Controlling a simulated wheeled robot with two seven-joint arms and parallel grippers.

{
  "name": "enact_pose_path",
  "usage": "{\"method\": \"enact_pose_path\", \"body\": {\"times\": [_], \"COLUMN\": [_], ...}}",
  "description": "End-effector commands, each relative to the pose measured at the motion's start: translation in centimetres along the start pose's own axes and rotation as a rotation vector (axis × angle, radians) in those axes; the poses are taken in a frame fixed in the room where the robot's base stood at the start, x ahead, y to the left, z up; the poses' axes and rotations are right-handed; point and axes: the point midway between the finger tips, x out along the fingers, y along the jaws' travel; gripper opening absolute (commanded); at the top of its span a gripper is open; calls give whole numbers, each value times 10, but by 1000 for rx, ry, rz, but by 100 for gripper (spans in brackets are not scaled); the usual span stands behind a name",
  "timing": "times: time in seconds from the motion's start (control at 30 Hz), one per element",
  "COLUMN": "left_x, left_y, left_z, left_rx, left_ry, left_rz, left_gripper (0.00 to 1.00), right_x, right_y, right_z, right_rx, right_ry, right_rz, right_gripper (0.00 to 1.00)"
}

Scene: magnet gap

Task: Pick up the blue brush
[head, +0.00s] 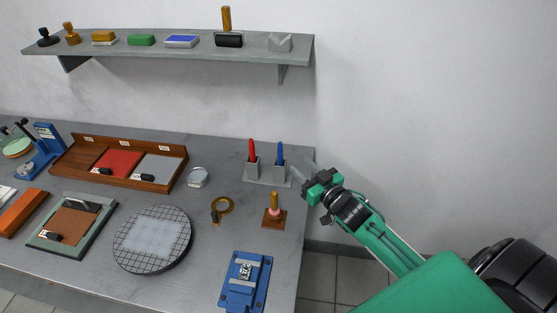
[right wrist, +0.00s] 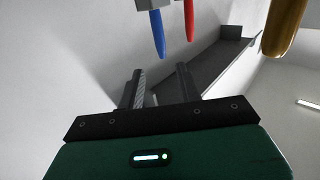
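The blue brush (head: 280,153) stands upright in a grey holder (head: 268,176) near the right end of the table. A red brush (head: 252,150) stands in the same holder to its left. My right gripper (head: 300,172) is just right of the blue brush in the head view. In the right wrist view the right gripper (right wrist: 159,82) is open with nothing between its fingers. That view is upside down, and the blue brush (right wrist: 158,35) shows beyond the fingertips, apart from them. The red brush (right wrist: 189,20) is beside it. My left gripper is not in view.
A wooden-handled stamp (head: 274,213) stands in front of the holder. A wall shelf (head: 170,50) with several tools hangs above. Right of the table is open floor.

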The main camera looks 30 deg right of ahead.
Motion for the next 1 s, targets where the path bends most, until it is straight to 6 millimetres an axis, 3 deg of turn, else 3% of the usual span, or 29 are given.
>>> {"method": "enact_pose_path", "body": {"times": [0.07,0.17,0.3,0.43,0.53,0.8,1.0], "left_x": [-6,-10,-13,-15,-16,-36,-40], "left_y": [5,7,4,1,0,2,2], "left_z": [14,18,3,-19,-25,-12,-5], "left_rx": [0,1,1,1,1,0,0], "left_ry": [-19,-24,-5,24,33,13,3], "left_rz": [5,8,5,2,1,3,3], "left_gripper": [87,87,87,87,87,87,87], "right_x": [14,29,47,57,60,91,109], "right_y": [0,0,0,0,0,-2,-2], "right_z": [-3,-3,-2,-1,-1,-9,-5], "right_rx": [1,0,0,0,0,1,-1], "right_ry": [2,1,1,0,-1,0,-1], "right_rz": [1,1,1,1,1,1,1], "right_gripper": [35,35,35,35,35,35,35]}}
